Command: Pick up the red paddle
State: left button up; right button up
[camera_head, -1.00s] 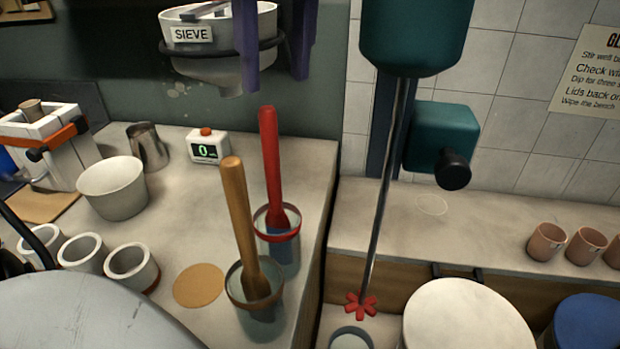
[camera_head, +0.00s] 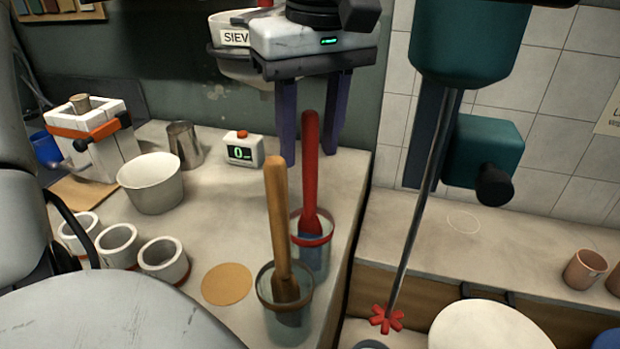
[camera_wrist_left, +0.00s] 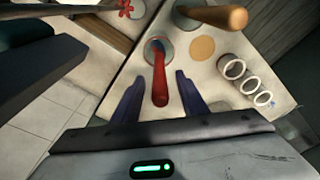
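The red paddle (camera_head: 310,170) stands nearly upright in a clear container with a red rim, its handle pointing up. My left gripper (camera_head: 309,158) is open, its two purple fingers pointing down around the upper handle in the head view. In the left wrist view the paddle (camera_wrist_left: 159,80) shows between the two open fingers (camera_wrist_left: 155,92), and I see no contact. My right gripper is not in view.
A wooden-handled paddle (camera_head: 278,220) stands in a second container (camera_head: 285,318) close in front. A mixer shaft with a red star-shaped end (camera_head: 387,319) is to the right. A timer (camera_head: 243,150) and a white bowl (camera_head: 151,184) stand to the left.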

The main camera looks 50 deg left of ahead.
pick_arm(q)
grip_shut()
jog(key=shift+r, duration=0.1)
